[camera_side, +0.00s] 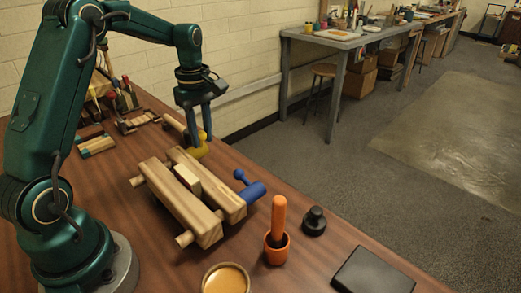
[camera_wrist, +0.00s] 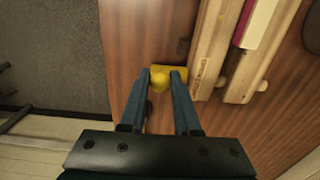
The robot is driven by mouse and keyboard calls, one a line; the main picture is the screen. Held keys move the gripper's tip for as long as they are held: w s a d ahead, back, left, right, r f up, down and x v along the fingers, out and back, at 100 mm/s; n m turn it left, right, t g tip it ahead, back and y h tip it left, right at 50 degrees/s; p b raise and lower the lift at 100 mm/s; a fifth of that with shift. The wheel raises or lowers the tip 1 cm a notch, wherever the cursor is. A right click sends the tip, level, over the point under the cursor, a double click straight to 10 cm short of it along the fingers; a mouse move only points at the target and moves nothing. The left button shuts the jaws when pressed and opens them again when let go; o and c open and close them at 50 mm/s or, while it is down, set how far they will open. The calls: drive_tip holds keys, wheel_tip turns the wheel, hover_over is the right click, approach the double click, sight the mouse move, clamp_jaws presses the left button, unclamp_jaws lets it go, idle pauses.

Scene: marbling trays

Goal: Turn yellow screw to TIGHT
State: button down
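A wooden clamp (camera_side: 172,203) with two thick parallel jaws lies on the table; its jaws also show at the upper right of the wrist view (camera_wrist: 209,45). The yellow screw (camera_side: 199,152) is at its far end, with a rounded yellow knob (camera_wrist: 160,81) in the wrist view. My gripper (camera_side: 199,141) points down at the yellow screw. Its fingers (camera_wrist: 163,73) are apart, one on each side of the knob; firm contact cannot be made out. No TIGHT marking is readable.
A pale block (camera_side: 187,179) sits between the jaws. An orange pestle in a cup (camera_side: 277,248), a black knobbed weight (camera_side: 314,222), a bowl (camera_side: 227,279) and a dark flat box (camera_side: 373,272) stand nearer. Tools lie behind on the left. The table edge is close beyond the yellow screw.

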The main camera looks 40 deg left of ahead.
drive_tip(key=shift+a+r, duration=0.15)
drive_tip(key=shift+a, duration=0.55)
drive_tip(key=shift+a, duration=0.3)
drive_tip(key=shift+a, duration=0.35)
drive_tip(key=c, duration=0.9)
unclamp_jaws()
drive_tip(key=shift+d, duration=0.1)
drive_tip(key=shift+d, duration=0.25)
drive_tip(key=shift+d, duration=0.1)
drive_tip(key=shift+c, duration=0.4)
